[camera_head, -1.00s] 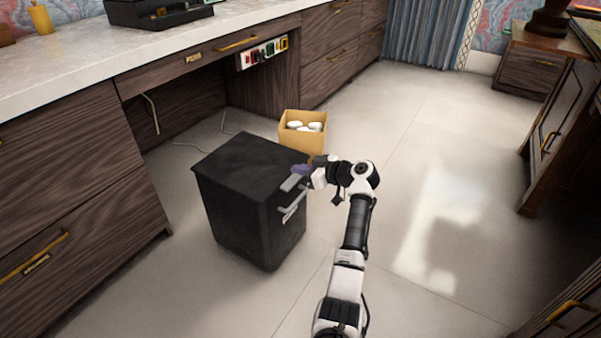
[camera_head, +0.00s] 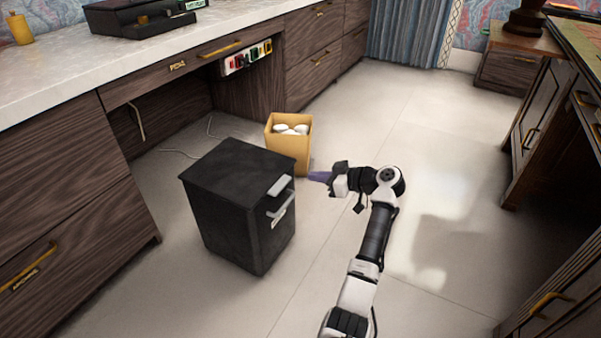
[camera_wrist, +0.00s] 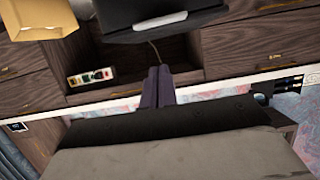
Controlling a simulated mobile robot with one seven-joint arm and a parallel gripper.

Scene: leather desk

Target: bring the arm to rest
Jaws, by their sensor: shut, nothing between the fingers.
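My gripper (camera_head: 319,176) is at the end of my arm, to the right of a black cabinet (camera_head: 228,222) and in front of a yellow bin. Its purple fingers point left and are apart from the cabinet's handle. In the wrist view my gripper (camera_wrist: 158,72) shows its two fingers pressed together with nothing between them. The black cabinet also shows at the top of the wrist view (camera_wrist: 125,14), with its silver handle. Its lid is shut.
The yellow bin (camera_head: 288,150) holds several white rounded items and stands behind the cabinet. Wooden drawers (camera_head: 60,170) under a pale counter (camera_head: 60,75) line the left. More wooden cabinets (camera_head: 550,130) stand at the right. Bare floor (camera_head: 420,130) lies between.

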